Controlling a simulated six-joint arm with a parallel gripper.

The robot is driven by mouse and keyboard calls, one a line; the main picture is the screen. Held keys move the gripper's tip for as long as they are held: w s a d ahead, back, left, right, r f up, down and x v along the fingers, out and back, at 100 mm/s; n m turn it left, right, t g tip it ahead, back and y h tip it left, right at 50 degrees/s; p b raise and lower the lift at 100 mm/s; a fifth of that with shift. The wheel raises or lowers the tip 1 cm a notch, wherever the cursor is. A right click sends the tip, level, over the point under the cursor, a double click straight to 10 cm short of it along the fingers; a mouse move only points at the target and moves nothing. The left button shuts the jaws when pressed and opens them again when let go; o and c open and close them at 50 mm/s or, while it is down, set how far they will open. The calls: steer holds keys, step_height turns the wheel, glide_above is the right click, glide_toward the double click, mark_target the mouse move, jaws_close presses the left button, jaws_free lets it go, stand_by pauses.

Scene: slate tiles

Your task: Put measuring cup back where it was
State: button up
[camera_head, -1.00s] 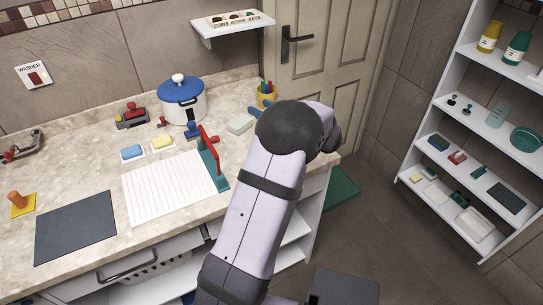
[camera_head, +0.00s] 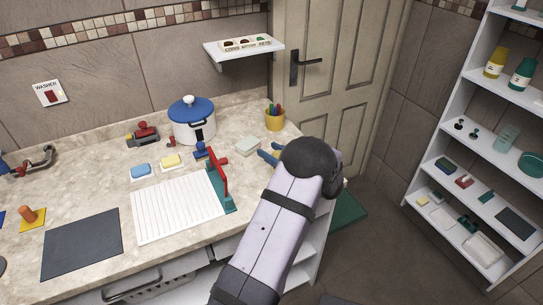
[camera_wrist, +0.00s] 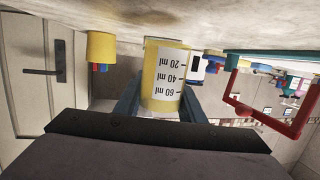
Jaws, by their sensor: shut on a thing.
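The measuring cup (camera_wrist: 167,78) is yellow with a white scale marked 20, 40 and 60 ml. In the wrist view, which is upside down, it is between the two blue fingers of my gripper (camera_wrist: 160,98), which is shut on it. The cup is upright, with its base close to the countertop; I cannot tell whether it touches.
A red-handled teal frame (camera_head: 220,184) rises beside the white ribbed board (camera_head: 176,208). A blue-lidded pot (camera_head: 192,122) stands further back. The counter's right edge is close.

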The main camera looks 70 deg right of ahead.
steer(key=shift+f, duration=1.05)
steer(key=shift+f, duration=0.15)
steer(key=shift+f, duration=0.1)
steer(key=o, duration=1)
steer(key=shift+r, duration=0.35)
steer(key=b+v, duration=0.2)
steer(key=v, duration=0.5)
steer(key=shift+s+a+f, duration=0.1)
steer(key=shift+s+a, duration=0.05)
steer(key=shift+s, duration=0.1)
